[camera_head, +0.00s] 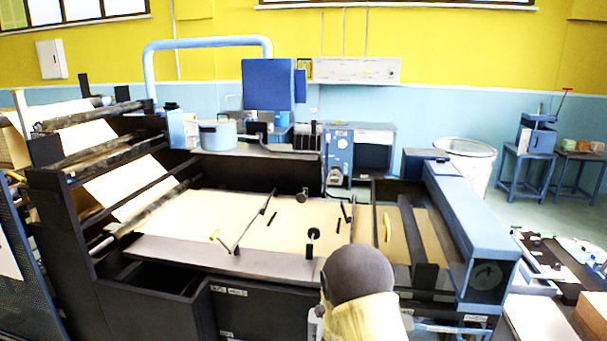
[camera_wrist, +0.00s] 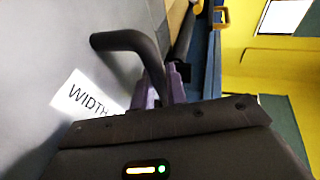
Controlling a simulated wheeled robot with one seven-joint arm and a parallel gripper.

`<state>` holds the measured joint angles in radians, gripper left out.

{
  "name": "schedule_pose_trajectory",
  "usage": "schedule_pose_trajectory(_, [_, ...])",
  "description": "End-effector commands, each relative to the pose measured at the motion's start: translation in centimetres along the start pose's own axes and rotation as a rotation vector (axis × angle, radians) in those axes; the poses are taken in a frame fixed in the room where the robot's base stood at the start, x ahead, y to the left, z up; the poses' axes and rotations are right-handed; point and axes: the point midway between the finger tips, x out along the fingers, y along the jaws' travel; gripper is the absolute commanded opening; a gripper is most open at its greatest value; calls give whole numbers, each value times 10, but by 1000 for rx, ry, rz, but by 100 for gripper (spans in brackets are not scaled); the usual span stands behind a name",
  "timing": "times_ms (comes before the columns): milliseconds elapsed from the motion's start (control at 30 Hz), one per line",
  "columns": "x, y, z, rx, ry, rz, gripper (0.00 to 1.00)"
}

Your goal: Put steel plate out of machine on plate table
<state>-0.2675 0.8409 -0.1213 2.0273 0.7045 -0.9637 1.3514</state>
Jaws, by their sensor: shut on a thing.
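The machine is black and blue and fills the middle of the head view; its blue beam (camera_head: 465,220) is at the right. A tan sheet (camera_head: 250,220) lies on its bed. I cannot single out the steel plate for sure in either view. My gripper (camera_wrist: 163,90), with purple fingers, is shut on a black bent handle (camera_wrist: 128,40) in the wrist view. The handle stands out from a grey panel (camera_wrist: 60,45) beside a white label reading WIDTH (camera_wrist: 88,97). In the head view my own arm hides the gripper.
A low table (camera_head: 540,310) with dark and pale items is at the lower right; I cannot tell whether it is the plate table. A white bin (camera_head: 467,165) and blue stands (camera_head: 530,165) are behind it. Green floor is clear between them.

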Motion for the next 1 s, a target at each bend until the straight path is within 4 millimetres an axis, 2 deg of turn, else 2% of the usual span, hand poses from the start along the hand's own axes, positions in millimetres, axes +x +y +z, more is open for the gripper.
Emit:
schedule_pose_trajectory(100, [3,24,-14,-18,-45,-4,0])
schedule_pose_trajectory(333, [-2,76,-29,-60,-173,-15,0])
schedule_pose_trajectory(467, [-15,111,-33,-91,-262,-22,0])
schedule_pose_trajectory(600, [-38,143,-33,-121,-351,-33,0])
schedule_pose_trajectory(800, [-64,164,-30,-144,-419,-47,0])
schedule_pose_trajectory(1000, [-69,166,-30,-149,-427,-51,0])
